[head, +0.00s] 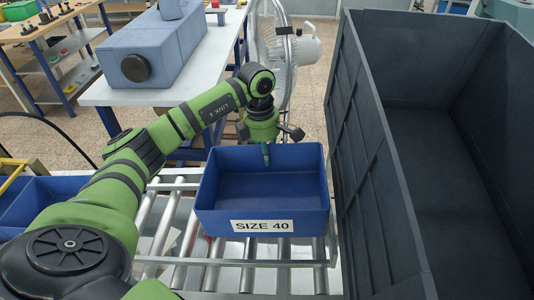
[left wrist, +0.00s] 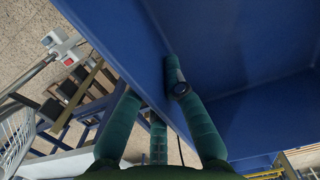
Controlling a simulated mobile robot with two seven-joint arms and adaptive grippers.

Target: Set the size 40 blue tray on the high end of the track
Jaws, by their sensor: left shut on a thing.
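The blue tray (head: 312,222) with the white SIZE 40 label (head: 262,226) is open-topped, empty and roughly level in the head view. My left gripper (head: 266,153) is shut on its far wall, with a finger showing inside the tray. In the left wrist view, the gripper's green fingers (left wrist: 150,100) straddle the edge of the blue tray (left wrist: 240,40). The tray is over the roller track (head: 209,277); I cannot tell whether it touches the rollers. The track's high end is not clear from these views. My right gripper is not in view.
A large dark grey bin (head: 390,200) stands close to the tray's right. Another blue tray (head: 45,190) is at the left, partly behind my arm. A white table (head: 120,92) with a blue machine (head: 160,45) and a fan (head: 275,45) stand beyond the track.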

